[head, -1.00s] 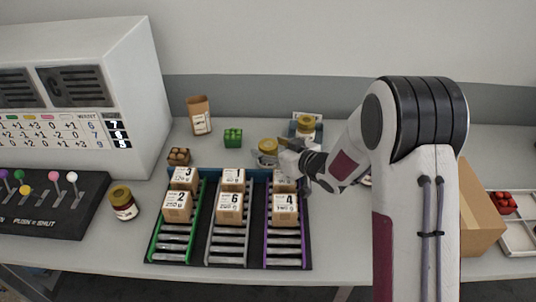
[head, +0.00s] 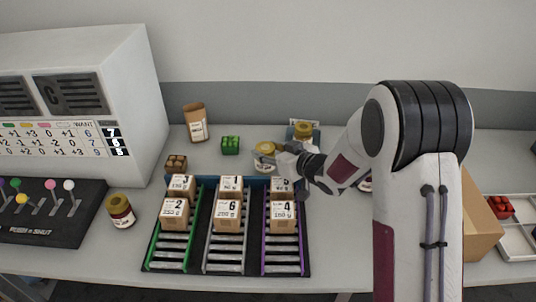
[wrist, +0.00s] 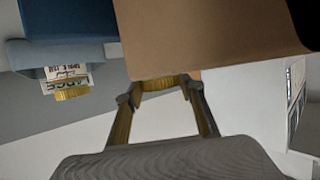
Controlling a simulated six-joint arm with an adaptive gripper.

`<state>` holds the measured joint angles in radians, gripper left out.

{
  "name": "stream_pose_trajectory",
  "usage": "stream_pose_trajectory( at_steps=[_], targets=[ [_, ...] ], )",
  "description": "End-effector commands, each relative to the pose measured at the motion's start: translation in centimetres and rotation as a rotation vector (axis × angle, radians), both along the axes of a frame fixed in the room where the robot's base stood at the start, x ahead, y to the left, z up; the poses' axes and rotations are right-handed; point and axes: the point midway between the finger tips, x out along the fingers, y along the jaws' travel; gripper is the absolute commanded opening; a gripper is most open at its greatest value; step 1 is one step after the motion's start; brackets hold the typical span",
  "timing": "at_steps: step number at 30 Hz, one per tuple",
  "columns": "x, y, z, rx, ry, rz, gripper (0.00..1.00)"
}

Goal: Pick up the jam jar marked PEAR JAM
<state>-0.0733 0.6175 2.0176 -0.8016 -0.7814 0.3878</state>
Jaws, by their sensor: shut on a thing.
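A jam jar with a gold lid (head: 266,148) is in the head view, behind the crate lanes. My gripper (head: 279,153) comes from the right and is shut on this jar. In the wrist view the fingers of my gripper (wrist: 159,92) stand on either side of its gold lid (wrist: 160,84). The jar's body is hidden there, and its label is too small to read in the head view. A third jar (head: 121,211) stands at the left.
Small numbered cartons (head: 228,211) sit on the roller lanes (head: 228,255) in front of the held jar. A green block (head: 230,145) and a paper bag (head: 195,123) stand to its left. A brown surface (wrist: 210,35) fills much of the wrist view.

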Motion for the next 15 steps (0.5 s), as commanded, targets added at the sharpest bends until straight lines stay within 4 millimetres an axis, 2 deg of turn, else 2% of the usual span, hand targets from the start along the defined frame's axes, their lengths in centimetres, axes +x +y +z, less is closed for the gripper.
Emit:
stream_pose_trajectory(
  at_steps=[15],
  targets=[
    [0.1, 0.0, 6.7, 0.0, -0.006, 0.001, 0.06]
  ],
)
